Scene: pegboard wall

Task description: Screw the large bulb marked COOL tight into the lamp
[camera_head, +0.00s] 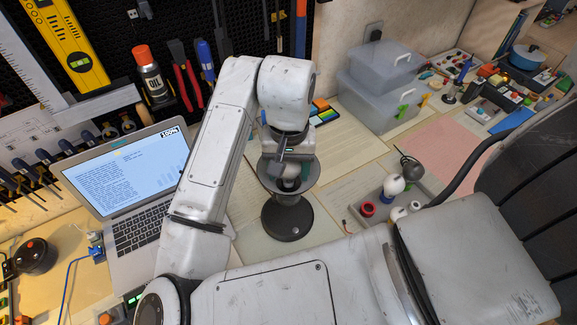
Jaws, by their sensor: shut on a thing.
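The lamp (287,218) stands on the desk in the middle, with a dark round base and a wide grey shade open at the top. My gripper (288,172) points down into the shade from above. It is shut on a pale bulb (289,184), of which only a small part shows between the fingers and the shade rim. The COOL marking does not show. Whether the bulb's thread sits in the socket is hidden by the shade and gripper.
At the right, a grey tray (432,187) holds a white-and-blue bulb (393,186), a dark bulb (410,167) and a red ring (368,208). An open laptop (128,182) is at the left. Clear plastic boxes (378,92) stand behind right. Papers cover the desk around the lamp.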

